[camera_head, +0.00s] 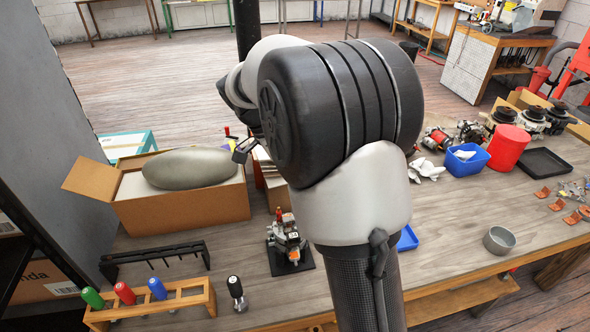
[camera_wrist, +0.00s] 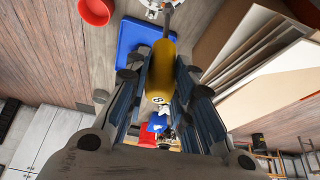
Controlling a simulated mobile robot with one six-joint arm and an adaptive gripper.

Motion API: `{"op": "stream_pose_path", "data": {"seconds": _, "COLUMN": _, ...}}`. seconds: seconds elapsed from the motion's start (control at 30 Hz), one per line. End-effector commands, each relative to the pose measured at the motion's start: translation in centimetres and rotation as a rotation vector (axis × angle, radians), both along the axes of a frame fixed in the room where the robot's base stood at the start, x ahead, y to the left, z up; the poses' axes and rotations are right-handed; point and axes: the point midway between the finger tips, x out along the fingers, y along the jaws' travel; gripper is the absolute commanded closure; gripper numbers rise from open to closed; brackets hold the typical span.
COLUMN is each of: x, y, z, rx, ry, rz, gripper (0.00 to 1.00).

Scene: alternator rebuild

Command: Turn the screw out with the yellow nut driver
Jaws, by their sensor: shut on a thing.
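My gripper (camera_wrist: 160,85) is shut on the yellow nut driver (camera_wrist: 160,68), its fingers on both sides of the handle. The driver's grey shaft runs to the top edge of the wrist view, beside a pale metal part (camera_wrist: 152,8). I cannot tell whether its tip touches anything. In the head view my gripper (camera_head: 241,151) is mostly hidden behind my arm, above the table near the cardboard box. An alternator assembly (camera_head: 287,238) stands on a black base on the table. The screw cannot be made out in either view.
A cardboard box (camera_head: 180,208) with a grey oval thing stands at left. A wooden rack (camera_head: 150,302) holds red, green and blue-handled drivers; a black-handled tool (camera_head: 236,293) stands beside it. A blue bin (camera_head: 467,160), red container (camera_head: 508,147) and grey bowl (camera_head: 499,240) are right.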

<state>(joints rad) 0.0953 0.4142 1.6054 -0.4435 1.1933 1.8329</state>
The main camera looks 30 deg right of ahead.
Motion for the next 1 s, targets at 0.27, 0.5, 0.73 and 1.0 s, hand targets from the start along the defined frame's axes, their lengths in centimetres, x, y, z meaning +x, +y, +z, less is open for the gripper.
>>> {"op": "stream_pose_path", "data": {"seconds": 0.27, "x": -0.03, "y": -0.02, "z": 0.09, "rx": 0.000, "ry": -0.001, "rz": -0.183, "gripper": 1.00}}
{"op": "stream_pose_path", "data": {"seconds": 0.5, "x": 0.05, "y": 0.10, "z": -0.09, "rx": -0.006, "ry": 0.000, "rz": -0.178, "gripper": 1.00}}
{"op": "stream_pose_path", "data": {"seconds": 0.73, "x": 0.10, "y": 0.13, "z": -0.11, "rx": -0.014, "ry": 0.001, "rz": -0.177, "gripper": 1.00}}
{"op": "stream_pose_path", "data": {"seconds": 1.0, "x": 0.08, "y": 0.11, "z": -0.54, "rx": -0.014, "ry": 0.001, "rz": -0.177, "gripper": 1.00}}
